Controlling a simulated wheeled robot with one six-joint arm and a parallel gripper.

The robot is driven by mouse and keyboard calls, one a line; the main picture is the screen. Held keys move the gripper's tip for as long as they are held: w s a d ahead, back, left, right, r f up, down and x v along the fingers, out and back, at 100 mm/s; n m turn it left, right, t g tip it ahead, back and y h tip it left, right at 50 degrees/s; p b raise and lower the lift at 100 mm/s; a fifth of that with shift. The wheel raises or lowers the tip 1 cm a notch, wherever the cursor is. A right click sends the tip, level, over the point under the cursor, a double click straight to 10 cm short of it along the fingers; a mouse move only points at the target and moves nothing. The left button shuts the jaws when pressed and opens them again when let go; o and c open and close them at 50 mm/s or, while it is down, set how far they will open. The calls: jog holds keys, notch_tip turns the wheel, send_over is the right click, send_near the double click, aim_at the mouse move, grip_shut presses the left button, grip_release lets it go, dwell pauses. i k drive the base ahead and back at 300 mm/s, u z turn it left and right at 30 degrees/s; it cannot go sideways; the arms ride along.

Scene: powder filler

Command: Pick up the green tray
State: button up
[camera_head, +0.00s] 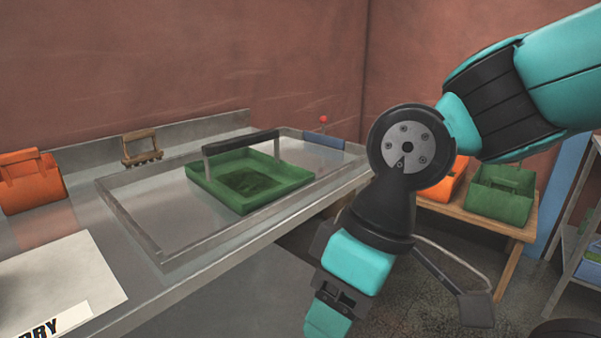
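A green tray (282,188) with a dark raised handle across it sits inside a shallow metal-rimmed frame on the steel counter, right of the picture's middle-left. The tray looks level, and dark green contents or shading show on its floor. My arm hangs in front, pointing down. Its lower end is at the bottom edge, right of the counter and apart from both trays; the fingertips are not in the picture.
The steel counter (215,262) has a raised rim frame. An orange tray (32,182) and a wooden-handled tool (141,148) stand at its back left. A white labelled sheet (62,275) lies front left. A metal shelf (578,235) stands far right. A red-knobbed lever (323,121) rises at the back.

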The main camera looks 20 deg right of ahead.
aim_at(246, 179)
jog(key=z, duration=0.4)
jog(key=i, duration=1.05)
jog(key=u, duration=0.05)
